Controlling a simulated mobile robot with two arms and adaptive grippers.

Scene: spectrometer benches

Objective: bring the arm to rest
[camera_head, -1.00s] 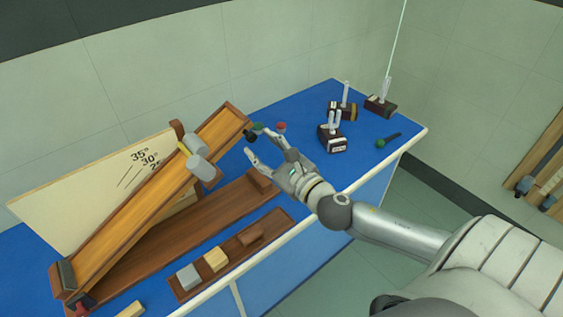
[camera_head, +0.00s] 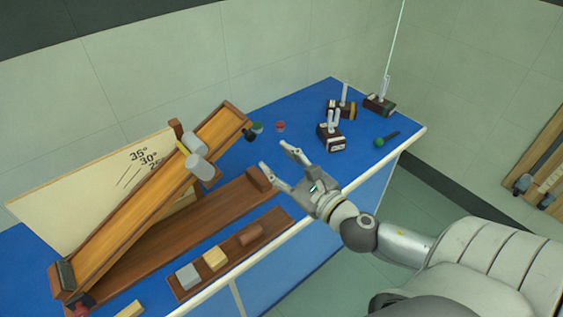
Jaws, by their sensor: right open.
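My right arm comes in from the lower right of the head view. Its gripper (camera_head: 277,160) is open and empty, above the front part of the blue bench (camera_head: 300,108). The fingers point up and left, just right of the ramp's wooden base (camera_head: 150,252), and nothing is between them. My left gripper is not in view.
A tilted wooden ramp (camera_head: 140,206) with grey cylinders (camera_head: 196,143) stands in front of an angle board (camera_head: 65,200). A tray (camera_head: 272,222) with blocks lies at the front edge. Dark boxes with white tubes (camera_head: 332,142) stand behind my right gripper.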

